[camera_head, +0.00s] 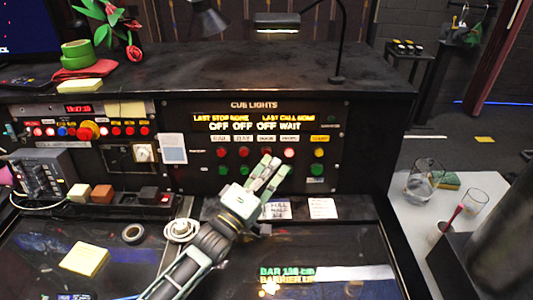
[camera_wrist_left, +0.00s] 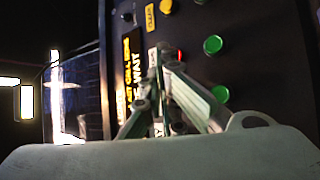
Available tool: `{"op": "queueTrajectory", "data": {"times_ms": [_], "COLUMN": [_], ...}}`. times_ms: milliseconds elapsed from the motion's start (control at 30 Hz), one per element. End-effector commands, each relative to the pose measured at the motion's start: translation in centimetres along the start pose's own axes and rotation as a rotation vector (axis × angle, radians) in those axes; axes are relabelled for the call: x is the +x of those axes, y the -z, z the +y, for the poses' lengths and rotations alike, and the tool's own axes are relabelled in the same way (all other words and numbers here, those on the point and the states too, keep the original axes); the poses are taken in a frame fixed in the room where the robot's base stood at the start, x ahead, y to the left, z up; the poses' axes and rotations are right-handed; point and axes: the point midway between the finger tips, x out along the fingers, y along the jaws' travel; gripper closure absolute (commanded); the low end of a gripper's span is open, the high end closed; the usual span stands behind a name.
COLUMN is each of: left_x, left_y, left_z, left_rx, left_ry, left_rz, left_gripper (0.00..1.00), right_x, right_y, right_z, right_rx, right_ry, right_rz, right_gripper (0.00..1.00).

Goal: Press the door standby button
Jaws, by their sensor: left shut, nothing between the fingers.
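The black cue lights panel (camera_head: 185,185) stands upright at the back of the desk. Its third column is labelled DOOR (camera_head: 266,138), with a red button (camera_head: 266,151) below the label. The green button under it is hidden by my fingers in the head view, but a green button (camera_wrist_left: 220,93) shows in the left wrist view. My left gripper (camera_head: 271,162) is shut and empty. Its tips are in front of the DOOR column, just below the red button in the picture. In the left wrist view the fingers (camera_wrist_left: 160,62) cover that red button. I cannot tell whether they touch the panel.
To the right of the DOOR column are a lit red button (camera_head: 289,153) and a yellow button (camera_head: 320,153). The display (camera_head: 255,125) reads OFF OFF OFF WAIT. Another control panel (camera_head: 90,127) is at left. A glass jug (camera_head: 424,180) stands on a white side table.

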Motion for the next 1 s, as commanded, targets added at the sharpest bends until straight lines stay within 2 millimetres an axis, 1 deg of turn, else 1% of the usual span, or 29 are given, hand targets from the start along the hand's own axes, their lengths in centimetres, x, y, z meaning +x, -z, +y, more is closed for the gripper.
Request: {"op": "queueTrajectory", "data": {"times_ms": [633, 1000], "left_x": [-0.01, 0.58], "left_y": [0.01, 0.44], "left_z": [-0.03, -0.45], "left_rx": [0.000, 0.000], "left_ry": [0.000, 0.000], "left_rz": [0.000, 0.000], "left_gripper": [1.00, 1.00], "right_x": [0.02, 0.64], "right_y": [-0.11, -0.17], "right_z": [-0.02, 0.01], "right_rx": [0.000, 0.000], "right_ry": [0.000, 0.000], "right_rz": [-0.001, -0.001], "right_gripper": [0.60, 0.60]}}
